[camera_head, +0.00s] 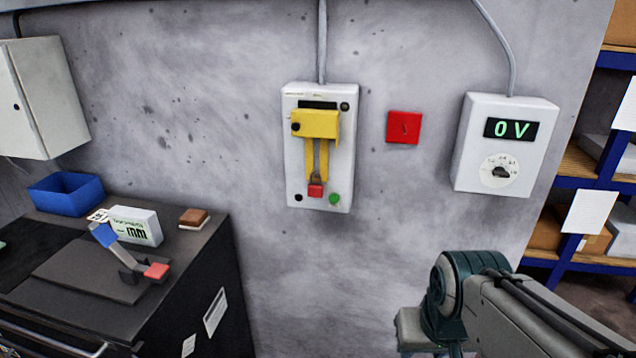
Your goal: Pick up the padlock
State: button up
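A small red padlock (315,190) hangs at the lower end of the yellow lever (316,125) on a white switch box (289,150) fixed to the wall. Its grey shackle shows just above the red body, at the lever's lower end; whether it is locked is too small to tell. My arm shows at the lower right, apart from the switch box and the padlock. My gripper's fingers are not visible in this view.
A red square plate (403,127) and a white meter box reading 0 V (470,150) are on the wall to the right. Shelves (575,190) stand far right.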

aim_at(315, 189)
jog(key=u, duration=1.5)
jog(key=i, duration=0.5)
jog(key=z, duration=0.2)
